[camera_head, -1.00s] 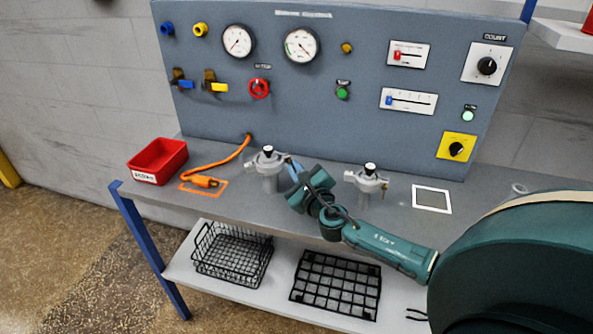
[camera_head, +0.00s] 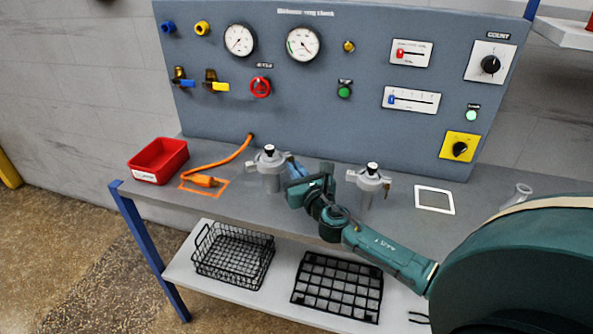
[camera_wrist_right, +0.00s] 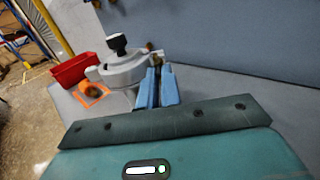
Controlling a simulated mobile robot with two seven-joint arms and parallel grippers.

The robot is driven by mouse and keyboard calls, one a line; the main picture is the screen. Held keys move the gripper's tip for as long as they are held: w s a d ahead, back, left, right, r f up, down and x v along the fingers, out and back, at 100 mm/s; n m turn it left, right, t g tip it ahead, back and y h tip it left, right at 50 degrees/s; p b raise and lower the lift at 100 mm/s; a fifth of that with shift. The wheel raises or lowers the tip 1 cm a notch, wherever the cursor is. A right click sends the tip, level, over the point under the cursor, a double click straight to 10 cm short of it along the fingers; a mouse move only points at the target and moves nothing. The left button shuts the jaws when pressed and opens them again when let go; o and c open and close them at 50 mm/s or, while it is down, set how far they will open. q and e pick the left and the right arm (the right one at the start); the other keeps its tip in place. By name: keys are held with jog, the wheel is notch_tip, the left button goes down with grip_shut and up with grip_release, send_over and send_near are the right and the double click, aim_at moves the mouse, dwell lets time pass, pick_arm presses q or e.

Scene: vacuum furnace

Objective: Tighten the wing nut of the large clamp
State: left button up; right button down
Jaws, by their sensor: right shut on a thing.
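A grey metal fitting with a black knob on top (camera_head: 268,165) stands left of centre on the bench, with a clamp around its upper part. It also shows in the right wrist view (camera_wrist_right: 122,70). My right gripper (camera_head: 293,170) reaches its right side. In the wrist view its blue fingers (camera_wrist_right: 158,80) are close together at the fitting's side, shut on the wing nut, which the fingers mostly hide. A small brownish part (camera_wrist_right: 151,47) shows beyond the fingertips. A second, similar fitting with a clamp (camera_head: 369,183) stands to the right of my gripper. My left gripper is not in view.
A red bin (camera_head: 158,161) and an orange cable (camera_head: 222,168) lie to the left. A blue-grey panel (camera_head: 330,110) with gauges and valves rises behind. A white-outlined square (camera_head: 434,209) and a small grey part (camera_head: 517,195) are at right. Wire baskets sit on the lower shelf.

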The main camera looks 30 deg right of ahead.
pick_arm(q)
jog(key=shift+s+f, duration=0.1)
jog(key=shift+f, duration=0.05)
pick_arm(e)
jog(key=c, duration=1.6)
grip_release()
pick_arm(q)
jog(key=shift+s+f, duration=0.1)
pick_arm(e)
jog(key=shift+a+f, duration=0.1)
jog(key=shift+a, duration=0.05)
